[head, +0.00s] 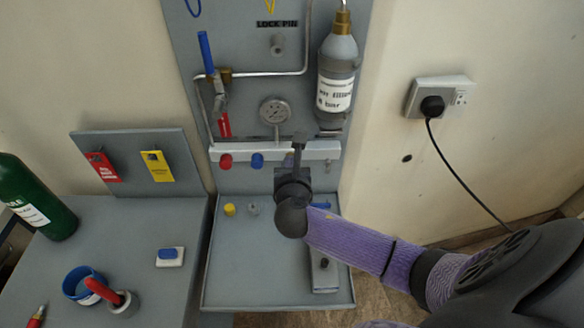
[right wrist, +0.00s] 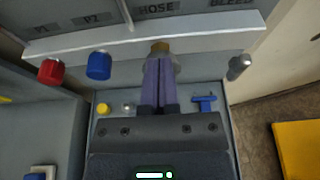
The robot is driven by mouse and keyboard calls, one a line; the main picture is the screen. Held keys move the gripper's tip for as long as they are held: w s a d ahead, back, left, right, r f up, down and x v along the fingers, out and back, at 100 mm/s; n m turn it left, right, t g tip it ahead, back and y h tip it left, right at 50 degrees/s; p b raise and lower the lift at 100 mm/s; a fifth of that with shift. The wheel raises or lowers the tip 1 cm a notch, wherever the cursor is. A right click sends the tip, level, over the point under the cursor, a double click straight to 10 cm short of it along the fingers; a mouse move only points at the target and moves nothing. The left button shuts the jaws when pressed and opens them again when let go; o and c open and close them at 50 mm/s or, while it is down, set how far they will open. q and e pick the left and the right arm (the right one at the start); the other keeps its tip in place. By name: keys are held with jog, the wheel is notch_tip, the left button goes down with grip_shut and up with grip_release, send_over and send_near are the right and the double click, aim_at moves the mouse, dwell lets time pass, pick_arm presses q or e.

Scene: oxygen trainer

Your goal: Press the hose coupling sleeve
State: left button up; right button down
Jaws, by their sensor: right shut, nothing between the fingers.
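The hose coupling sleeve (right wrist: 176,62) is a grey ring below a brass fitting (right wrist: 160,46), under the HOSE label on the white manifold (right wrist: 120,55) in the right wrist view. My right gripper (right wrist: 161,64) is shut and empty, its purple-grey fingers pressed together. The fingertips overlap the sleeve in that view, at or just in front of it; I cannot tell whether they touch. In the head view my right gripper (head: 299,142) points up over the manifold (head: 315,151) and hides the coupling. My left gripper is not in view.
A red knob (right wrist: 51,71) and a blue knob (right wrist: 99,65) hang left of the fingers, a grey bleed valve (right wrist: 238,66) right. A gauge (head: 275,112) and a grey cylinder (head: 337,75) are above. A yellow cap (right wrist: 103,108) and blue T-piece (right wrist: 204,101) lie below.

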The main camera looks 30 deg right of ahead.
jog(key=shift+w+d+r, duration=0.1)
jog(key=shift+r, duration=0.3)
jog(key=shift+s+p, duration=0.2)
jog(key=shift+p, duration=0.15)
jog(key=p+v, duration=0.2)
jog(key=v, duration=0.7)
jog(key=shift+s+a+f+p, duration=0.25)
jog(key=shift+a+f+p, duration=0.05)
jog(key=shift+a, duration=0.05)
